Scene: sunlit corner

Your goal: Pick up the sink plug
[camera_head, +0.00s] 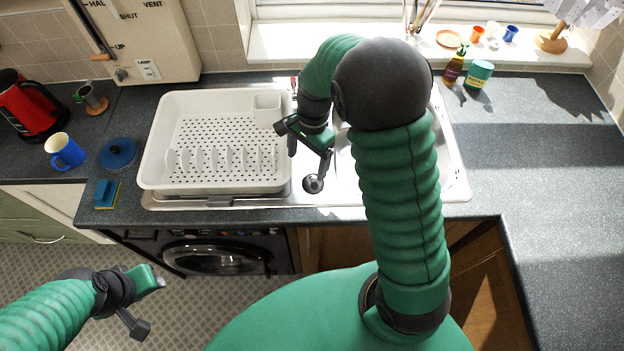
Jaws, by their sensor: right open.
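The sink plug (313,184) looks like a small round silver and dark piece. It lies on the metal sink unit (345,189) near its front edge, right of the white dish rack. My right gripper (309,160) is open and empty. It points down just behind and above the plug, and one finger comes close to it in the picture. I cannot tell the exact height gap. My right arm hides much of the sink. My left gripper (148,304) is open and empty, low at the left over the floor.
A white dish rack (160,150) stands left of the plug. A blue mug (65,152), blue lid (118,153), sponge (107,194) and red kettle (30,105) are on the left counter. The right counter is clear.

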